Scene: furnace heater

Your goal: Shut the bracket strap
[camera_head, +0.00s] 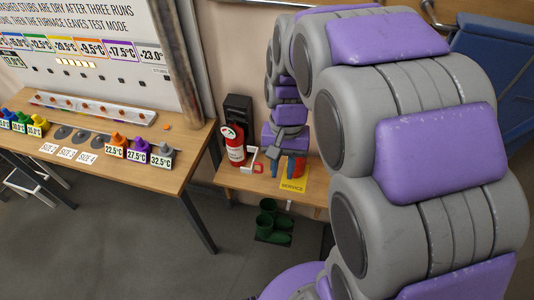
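A red fire extinguisher (235,147) stands upright on a small wooden shelf against the wall. A black bracket (238,107) shows behind and above it. A white and red piece (254,160), which looks like the bracket strap, juts out to the right of the extinguisher's lower body. It appears swung away from the body, but it is small. My gripper (277,152) hangs just right of the extinguisher, close to this piece. I cannot tell whether they touch. The fingertips are too small and partly covered to show whether they are open or shut.
A yellow SERVICE sign (293,185) and red and blue objects (292,167) are at the shelf right of the extinguisher. Green boots (273,223) stand on the floor below. A wooden table (160,178) with numbered coloured stubs is at left. My arm covers the right side.

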